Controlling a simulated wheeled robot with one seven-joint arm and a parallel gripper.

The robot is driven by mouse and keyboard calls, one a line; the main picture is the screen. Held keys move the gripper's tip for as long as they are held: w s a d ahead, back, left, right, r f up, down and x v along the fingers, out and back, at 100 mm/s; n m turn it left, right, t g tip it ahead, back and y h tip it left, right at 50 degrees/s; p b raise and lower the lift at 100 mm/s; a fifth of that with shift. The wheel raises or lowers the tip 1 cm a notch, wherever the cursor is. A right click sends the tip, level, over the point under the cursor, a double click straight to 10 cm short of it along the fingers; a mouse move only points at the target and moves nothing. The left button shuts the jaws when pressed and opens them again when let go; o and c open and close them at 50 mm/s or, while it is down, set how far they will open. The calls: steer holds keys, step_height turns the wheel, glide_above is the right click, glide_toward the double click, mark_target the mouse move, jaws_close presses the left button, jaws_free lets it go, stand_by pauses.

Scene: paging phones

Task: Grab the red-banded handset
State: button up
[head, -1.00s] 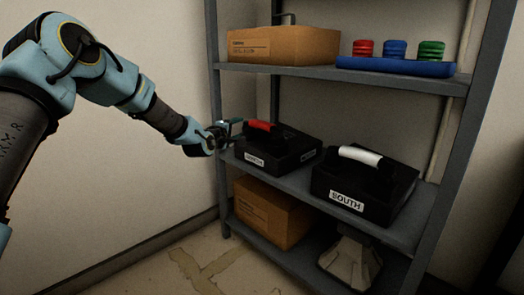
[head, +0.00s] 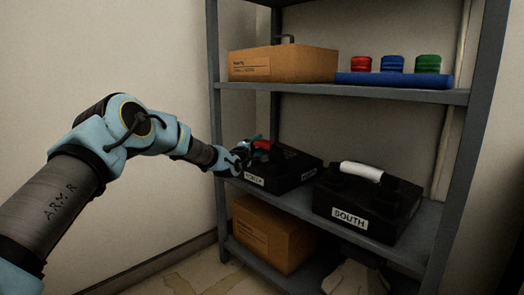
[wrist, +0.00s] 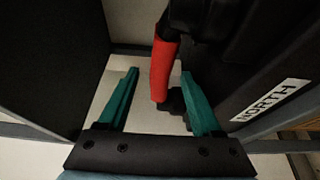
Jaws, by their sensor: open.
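The red-banded handset (head: 262,145) rests on the black phone box labelled NORTH (head: 285,172) on the middle shelf. In the wrist view the red band (wrist: 162,72) appears between the two teal fingers, nearer the right one. My gripper (head: 249,148) is at the left end of that phone, with its fingers apart around the handset; it also shows in the wrist view (wrist: 160,76). A gap shows between the band and the left finger. Contact with the right finger cannot be told. The NORTH label (wrist: 271,100) is right of the fingers.
A second black phone labelled SOUTH (head: 365,208), with a white-banded handset (head: 361,171), stands to the right. A cardboard box (head: 283,66) and a blue tray (head: 395,80) with coloured reels are above. Another box (head: 270,235) is below. A shelf post (head: 215,110) is close beside my gripper.

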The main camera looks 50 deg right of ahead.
mark_target(260, 144)
steer(key=shift+b+x, duration=0.35)
steer(key=shift+x, duration=1.75)
steer(key=shift+c, duration=0.3)
jaws_close()
